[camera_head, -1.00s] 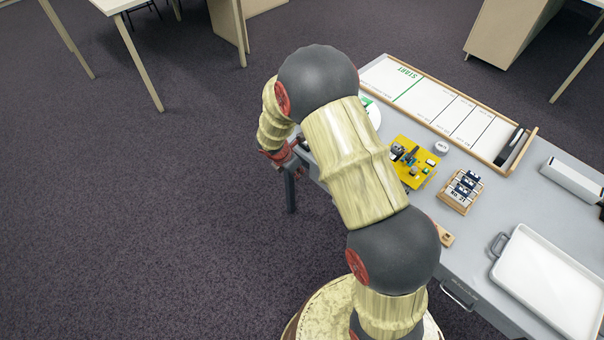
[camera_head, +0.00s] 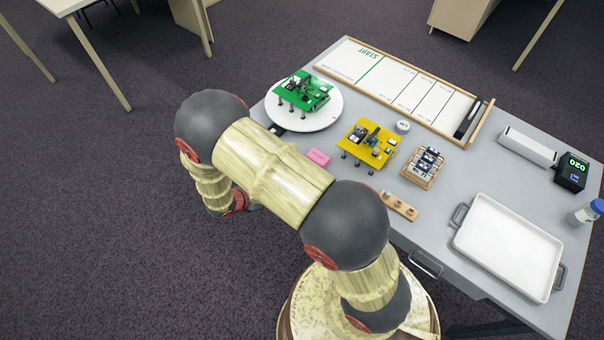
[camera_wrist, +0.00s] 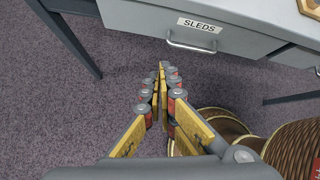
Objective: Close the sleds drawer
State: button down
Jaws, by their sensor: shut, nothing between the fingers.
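The sleds drawer (camera_wrist: 140,18) shows at the top of the wrist view, with a grey front and a white SLEDS label (camera_wrist: 199,25). Its bar handle (camera_wrist: 191,46) is below the label. The front seems to stand slightly forward of the neighbouring front on the right; how far it is out I cannot tell. My gripper (camera_wrist: 164,66) is shut and empty. Its fingertips appear just below and left of the handle, apart from it as far as I can see. In the head view my arm hides the gripper and this drawer.
The grey table (camera_head: 480,160) carries a green board on a white disc (camera_head: 328,118), a yellow board (camera_head: 368,144), a pink block (camera_head: 318,157) and a white tray (camera_head: 508,245). Another drawer handle (camera_head: 426,265) is on the table's near side. A table leg (camera_wrist: 70,45) stands left of the drawer.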

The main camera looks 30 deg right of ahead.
jog(key=w+d+f+m+b, duration=0.1)
jog(key=w+d+f, duration=0.1)
jog(key=d, duration=0.4)
jog(key=w+d+f+m+b, duration=0.1)
jog(key=w+d+f+b, duration=0.1)
jog(key=d, duration=0.4)
jog(key=shift+w+d+f+m+t+h, duration=0.3)
jog(key=shift+w+f+t+h, duration=0.1)
jog(key=shift+w+f, duration=0.25)
jog(key=shift+s, duration=0.1)
